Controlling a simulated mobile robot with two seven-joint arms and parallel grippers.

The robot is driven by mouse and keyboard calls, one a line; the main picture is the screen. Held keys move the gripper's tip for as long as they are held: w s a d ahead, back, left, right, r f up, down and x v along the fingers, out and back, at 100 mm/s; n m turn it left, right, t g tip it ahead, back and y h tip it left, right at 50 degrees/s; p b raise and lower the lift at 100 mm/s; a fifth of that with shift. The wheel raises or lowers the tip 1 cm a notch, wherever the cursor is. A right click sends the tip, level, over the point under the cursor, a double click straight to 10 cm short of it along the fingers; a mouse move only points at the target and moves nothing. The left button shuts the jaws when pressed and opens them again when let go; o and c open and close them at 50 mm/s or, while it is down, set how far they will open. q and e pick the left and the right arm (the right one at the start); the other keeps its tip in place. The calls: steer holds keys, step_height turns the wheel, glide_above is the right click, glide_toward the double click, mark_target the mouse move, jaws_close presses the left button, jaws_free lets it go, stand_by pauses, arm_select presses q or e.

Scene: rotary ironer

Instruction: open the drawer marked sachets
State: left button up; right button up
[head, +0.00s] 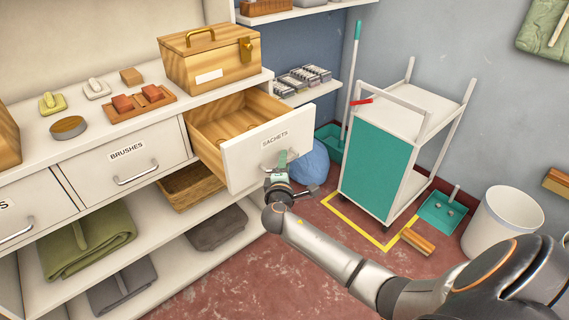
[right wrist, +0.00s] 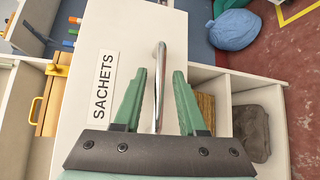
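The drawer marked SACHETS (head: 268,146) stands pulled out of the white counter, its wooden inside showing. No sachets are visible in the part I see. Its label (right wrist: 103,85) and metal bar handle (right wrist: 159,85) show in the right wrist view. My right gripper (right wrist: 160,90) is at the drawer front, its green fingers apart on either side of the handle, with gaps between them and the bar. In the head view the right gripper (head: 283,160) partly covers the handle. My left gripper is not in view.
The shut BRUSHES drawer (head: 125,160) is to the left. A wooden box (head: 208,62) stands on the counter above. A blue bag (head: 308,163) lies behind the open drawer. A teal and white cart (head: 375,170) stands to the right. Some red floor is clear in front.

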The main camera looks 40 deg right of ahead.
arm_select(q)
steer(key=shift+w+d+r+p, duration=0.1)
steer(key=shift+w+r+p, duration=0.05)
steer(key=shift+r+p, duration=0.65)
arm_select(e)
steer(key=v, duration=1.2)
steer(key=shift+s+a, duration=0.15)
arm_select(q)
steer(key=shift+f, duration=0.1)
